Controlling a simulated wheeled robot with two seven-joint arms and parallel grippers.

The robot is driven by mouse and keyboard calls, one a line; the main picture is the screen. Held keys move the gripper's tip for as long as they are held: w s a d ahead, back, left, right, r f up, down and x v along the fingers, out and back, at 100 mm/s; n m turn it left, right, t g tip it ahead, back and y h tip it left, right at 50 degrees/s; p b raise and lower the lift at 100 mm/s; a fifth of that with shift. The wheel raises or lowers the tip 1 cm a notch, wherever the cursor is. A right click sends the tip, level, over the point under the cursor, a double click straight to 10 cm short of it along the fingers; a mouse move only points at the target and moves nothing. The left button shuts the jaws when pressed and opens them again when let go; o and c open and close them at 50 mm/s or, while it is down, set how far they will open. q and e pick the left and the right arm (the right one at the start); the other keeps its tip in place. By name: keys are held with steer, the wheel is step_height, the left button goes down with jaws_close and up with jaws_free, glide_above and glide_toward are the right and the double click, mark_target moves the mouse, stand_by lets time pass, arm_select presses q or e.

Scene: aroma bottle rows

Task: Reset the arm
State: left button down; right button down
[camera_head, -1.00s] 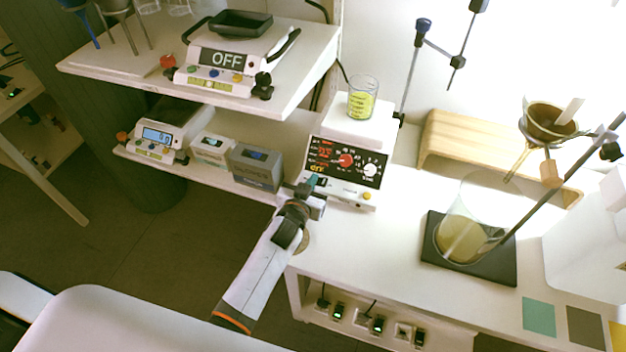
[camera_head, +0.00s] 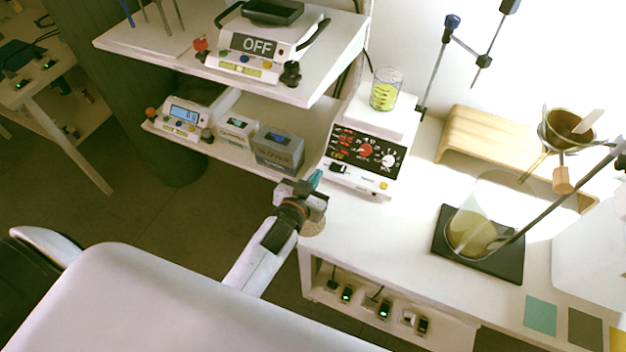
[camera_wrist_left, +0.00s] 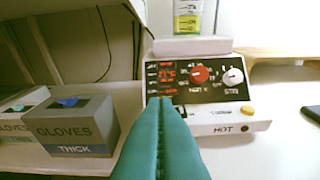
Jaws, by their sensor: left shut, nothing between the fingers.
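My left gripper (camera_head: 316,180) is shut and empty. It is at the front edge of the white bench, just in front of the hotplate stirrer (camera_head: 365,150). In the left wrist view its teal fingers (camera_wrist_left: 161,120) are together, pointing at the stirrer's control panel (camera_wrist_left: 198,78), whose display is lit red. A beaker of yellow liquid (camera_head: 384,92) stands on the stirrer's top. My right gripper is not in view.
Glove boxes (camera_head: 279,150) and a balance (camera_head: 186,116) sit on the lower shelf at left. A device reading OFF (camera_head: 252,46) stands on the upper shelf. A flask (camera_head: 470,232) on a black plate, a stand and a wooden rack (camera_head: 470,130) are at right.

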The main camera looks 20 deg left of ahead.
arm_select(q)
steer(key=shift+s+r, duration=0.15)
steer(key=shift+s, duration=0.4)
steer(key=shift+a, duration=0.1)
